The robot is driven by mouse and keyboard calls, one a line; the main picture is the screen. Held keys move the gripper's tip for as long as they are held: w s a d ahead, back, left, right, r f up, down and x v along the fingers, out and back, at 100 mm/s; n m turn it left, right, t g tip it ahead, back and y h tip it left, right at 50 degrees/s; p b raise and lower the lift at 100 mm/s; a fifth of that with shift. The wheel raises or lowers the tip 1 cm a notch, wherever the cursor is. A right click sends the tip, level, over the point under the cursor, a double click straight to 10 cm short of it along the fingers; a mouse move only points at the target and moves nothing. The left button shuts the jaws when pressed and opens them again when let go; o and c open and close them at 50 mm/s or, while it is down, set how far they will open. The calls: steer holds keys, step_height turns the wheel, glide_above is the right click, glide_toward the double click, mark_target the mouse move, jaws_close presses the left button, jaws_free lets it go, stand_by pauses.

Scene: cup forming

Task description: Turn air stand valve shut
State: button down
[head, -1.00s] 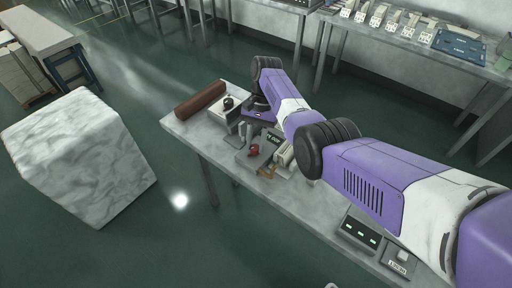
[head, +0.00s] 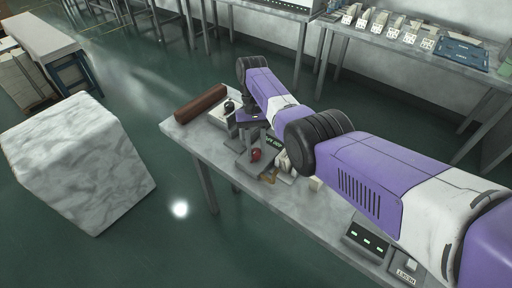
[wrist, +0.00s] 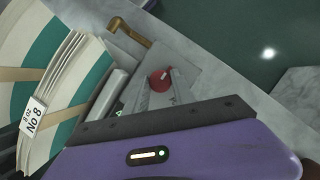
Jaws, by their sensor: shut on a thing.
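The red valve knob (head: 256,155) of the air stand sits low at the table's front edge in the head view. In the wrist view the red knob (wrist: 160,79) shows a pale pointer mark and lies just beyond the fingers. My gripper (wrist: 158,92) points down at the knob, with its grey fingers shut at it; the exact contact is hard to make out. In the head view my purple hand is above and left of the knob, and the fingertips are hard to tell apart from the stand.
A fan of white and green paper blanks (wrist: 62,75) with a "No 8" tag is at the left of the wrist view, near a brass-coloured handle (wrist: 130,32). A brown roll (head: 200,103) lies on the table's far end. A box with green lights (head: 366,238) stands nearer.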

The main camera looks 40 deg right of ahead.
steer(key=c, duration=1.1)
jaws_free()
steer(key=b+v, duration=0.1)
steer(key=v, duration=0.6)
steer(key=shift+w+d+r, duration=0.1)
steer(key=shift+w+r, duration=0.05)
steer(key=shift+r, duration=0.25)
